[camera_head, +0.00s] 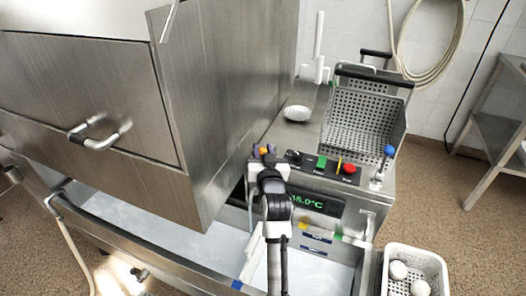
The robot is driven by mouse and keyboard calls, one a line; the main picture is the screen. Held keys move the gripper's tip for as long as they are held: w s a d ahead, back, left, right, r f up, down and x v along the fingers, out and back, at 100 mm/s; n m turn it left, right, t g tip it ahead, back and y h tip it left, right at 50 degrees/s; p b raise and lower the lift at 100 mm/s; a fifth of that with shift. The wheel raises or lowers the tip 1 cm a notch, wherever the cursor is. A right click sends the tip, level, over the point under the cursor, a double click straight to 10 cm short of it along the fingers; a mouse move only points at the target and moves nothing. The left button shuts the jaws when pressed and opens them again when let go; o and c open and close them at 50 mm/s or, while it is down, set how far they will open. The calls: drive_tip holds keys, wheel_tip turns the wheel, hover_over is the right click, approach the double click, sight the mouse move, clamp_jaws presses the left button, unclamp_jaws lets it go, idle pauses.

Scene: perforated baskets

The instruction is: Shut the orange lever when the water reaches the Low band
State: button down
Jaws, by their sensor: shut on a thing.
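My gripper (264,158) is at the left end of the control panel, seen from behind. It is shut on the orange lever (264,150), of which only a small orange bit shows past the fingers. The rest of the lever is hidden by my gripper and arm. Below the panel is a sink or tank with a pale, whitish-blue inside (310,273). Small yellow and blue marks (314,238) sit on its back wall; their words are too small to read. I cannot tell where the water level stands against them.
The panel has a red button (350,169), a green switch (321,162) and a blue-knobbed lever (389,151). A green display (308,200) is below. A perforated basket (363,118) stands behind, a white basket (414,254) at lower right. A large steel hood (230,90) stands close on the left.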

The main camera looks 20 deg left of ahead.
drive_tip(key=shift+a+r+p, duration=0.15)
drive_tip(key=shift+p, duration=0.35)
drive_tip(key=r+g+p, duration=0.1)
drive_tip(key=p, duration=0.2)
drive_tip(key=shift+w+r+m, duration=0.15)
drive_tip(key=shift+w+m, duration=0.25)
drive_tip(key=shift+w+r, duration=0.3)
drive_tip(key=shift+r, duration=0.05)
drive_tip(key=shift+w+r, duration=0.35)
drive_tip(key=shift+w, duration=0.2)
drive_tip(key=shift+w+r, duration=0.35)
drive_tip(key=shift+w, duration=0.2)
drive_tip(key=shift+w+d, duration=0.1)
drive_tip(key=shift+d, duration=0.1)
drive_tip(key=c, duration=1.1)
unclamp_jaws()
drive_tip(key=shift+c, duration=0.2)
drive_tip(key=shift+f, duration=0.1)
